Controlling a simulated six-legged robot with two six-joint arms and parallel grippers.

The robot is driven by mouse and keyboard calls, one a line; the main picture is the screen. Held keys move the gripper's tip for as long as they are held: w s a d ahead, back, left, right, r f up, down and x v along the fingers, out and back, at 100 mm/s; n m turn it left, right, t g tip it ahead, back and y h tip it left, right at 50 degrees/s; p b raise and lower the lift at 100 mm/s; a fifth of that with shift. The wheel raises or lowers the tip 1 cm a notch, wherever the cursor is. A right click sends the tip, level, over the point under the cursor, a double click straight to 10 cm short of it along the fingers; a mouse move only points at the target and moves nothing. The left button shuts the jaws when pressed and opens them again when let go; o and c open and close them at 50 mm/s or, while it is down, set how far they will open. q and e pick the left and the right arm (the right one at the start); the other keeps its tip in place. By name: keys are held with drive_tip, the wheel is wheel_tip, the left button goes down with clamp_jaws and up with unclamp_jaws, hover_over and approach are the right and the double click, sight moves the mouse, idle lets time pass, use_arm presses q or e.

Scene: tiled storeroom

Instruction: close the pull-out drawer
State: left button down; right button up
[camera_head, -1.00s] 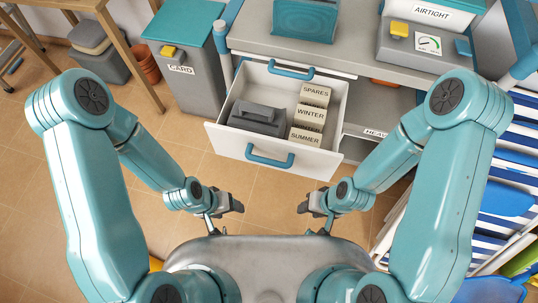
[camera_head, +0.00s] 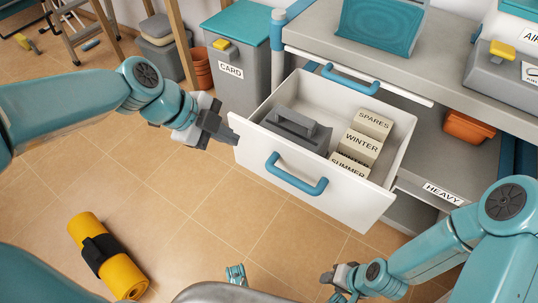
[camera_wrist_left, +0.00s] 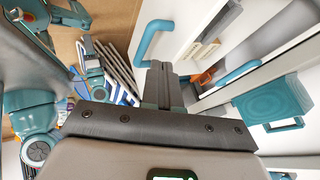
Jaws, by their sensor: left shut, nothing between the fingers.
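The pull-out drawer (camera_head: 345,195) is open, standing out from under the grey workbench, with a blue bar handle (camera_head: 295,175) on its white front. Inside lie a grey lidded case (camera_head: 295,130) and cards marked SPARES, WINTER and SUMMER (camera_head: 362,145). My left gripper (camera_head: 222,132) is shut and empty beside the left end of the drawer front; whether it touches is unclear. The handle (camera_wrist_left: 155,38) and drawer front (camera_wrist_left: 170,45) also show in the left wrist view, beyond the shut fingers (camera_wrist_left: 162,85). My right gripper (camera_head: 335,280) is low and right, away from the drawer; its fingertips are too small to judge.
A grey CARD bin (camera_head: 238,75) with a teal lid stands left of the workbench (camera_head: 440,70). A second blue handle (camera_head: 350,80) is above the drawer. A yellow roll (camera_head: 105,255) lies on the floor at lower left.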

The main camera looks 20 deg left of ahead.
use_arm(q)
drive_tip(key=b, duration=0.2)
approach(277, 146)
wheel_tip(277, 146, down, 4)
drive_tip(key=d, duration=0.2)
drive_tip(key=shift+w, duration=0.75)
drive_tip(key=shift+d, duration=0.1)
